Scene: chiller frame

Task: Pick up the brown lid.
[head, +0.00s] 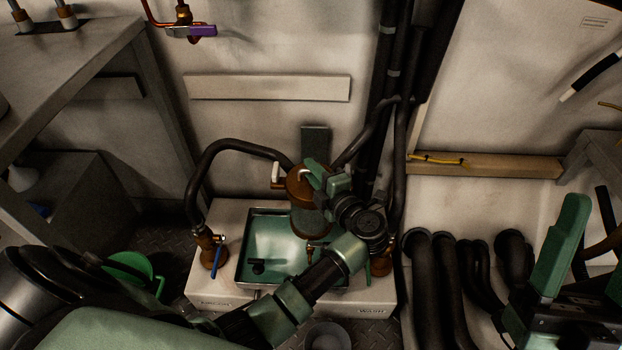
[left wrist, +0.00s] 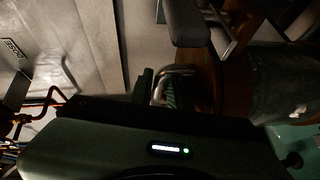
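A pale curved handle stands on the lid. My left gripper (head: 314,174) is right over the lid at this handle and covers part of it. In the left wrist view, the lid (left wrist: 208,82) is dark brown and the metal handle (left wrist: 176,72) is close beside a green finger part. Whether the fingers are closed on the handle cannot be made out. My right gripper (head: 557,245) is at the lower right edge, away from the lid and partly cut off.
The basin (head: 242,250) is set in a pale block with brass valves on both sides. A black hose (head: 205,160) arches at the left of the vessel. Dark vertical pipes (head: 384,90) stand close behind on the right. Several thick black hoses (head: 450,270) fill the lower right.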

